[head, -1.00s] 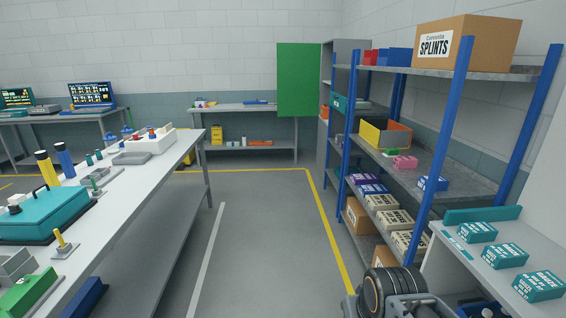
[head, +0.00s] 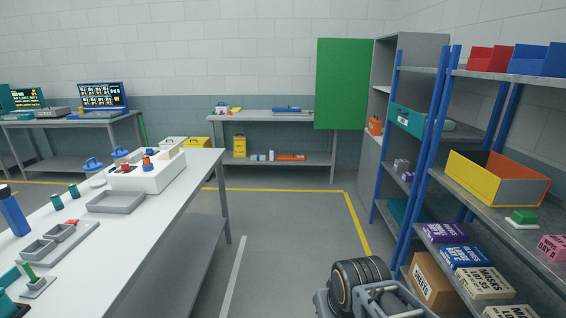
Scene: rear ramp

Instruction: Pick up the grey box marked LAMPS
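I see no grey box on which the word LAMPS can be read. A small grey item (head: 400,165) sits on a shelf of the far rack at the right, too small to read. A dark ribbed part with grey links at the bottom, right of centre, looks like my own arm. The fingers of my gripper are not visible, so I cannot see whether it holds anything.
A white workbench (head: 170,215) with trays and tools runs along the left. At the right, a blue-posted rack holds a yellow and orange bin (head: 497,178) and cartons marked MASKS (head: 483,283). A low table (head: 262,118) stands at the back. The floor (head: 290,230) between is clear.

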